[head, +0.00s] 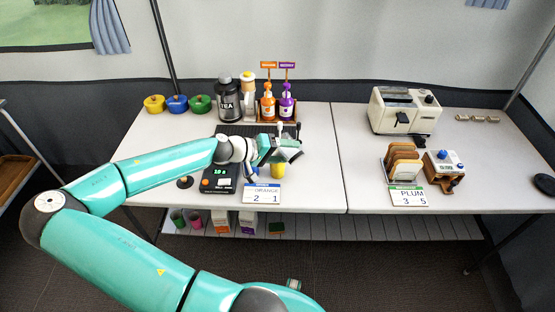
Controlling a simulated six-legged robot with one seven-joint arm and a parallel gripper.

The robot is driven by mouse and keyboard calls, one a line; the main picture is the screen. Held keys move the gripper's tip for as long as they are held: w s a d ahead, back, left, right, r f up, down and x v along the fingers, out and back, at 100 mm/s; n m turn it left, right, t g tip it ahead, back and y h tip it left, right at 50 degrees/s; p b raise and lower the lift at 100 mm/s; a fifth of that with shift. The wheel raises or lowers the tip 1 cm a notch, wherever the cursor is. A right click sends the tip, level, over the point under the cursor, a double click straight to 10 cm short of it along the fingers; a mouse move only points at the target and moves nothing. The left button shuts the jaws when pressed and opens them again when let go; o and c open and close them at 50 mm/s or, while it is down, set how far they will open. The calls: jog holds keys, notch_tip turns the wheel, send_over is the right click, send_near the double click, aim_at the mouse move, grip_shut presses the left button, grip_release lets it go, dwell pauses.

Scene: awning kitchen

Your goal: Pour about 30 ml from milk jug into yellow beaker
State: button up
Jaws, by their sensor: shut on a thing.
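My gripper (273,149) is over the left table in the head view, shut on a small pale vessel (288,154) that looks like the milk jug. The jug is partly hidden by the gripper, and its exact tilt is hard to tell. The yellow beaker (278,172) stands on the table just below the jug, its top partly covered by the jug and gripper. I cannot tell whether milk is flowing or how much is in the beaker.
A black scale (220,179) with a lit display and an ORANGE card (262,194) lie near the beaker. Behind stand a TEA canister (228,103) and orange (268,104) and purple (287,104) bottles. A toaster-like machine (404,110) stands right.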

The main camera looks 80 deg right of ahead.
jog(key=shift+f, duration=0.1)
dwell(0.3)
jog(key=shift+s+a+p, duration=0.1)
jog(key=shift+s+p, duration=0.05)
jog(key=shift+p, duration=0.2)
jog(key=shift+n, duration=0.3)
jog(key=shift+s+a+g, duration=0.1)
jog(key=shift+s+g, duration=0.1)
jog(key=shift+g, duration=0.2)
dwell(0.5)
jog(key=shift+s+a+n, duration=0.25)
jog(key=shift+s+n, duration=0.05)
jog(key=shift+s, duration=0.05)
jog(key=shift+r+p, duration=0.2)
jog(key=shift+p, duration=0.1)
jog(key=shift+s+r+g, duration=0.1)
jog(key=shift+g, duration=0.2)
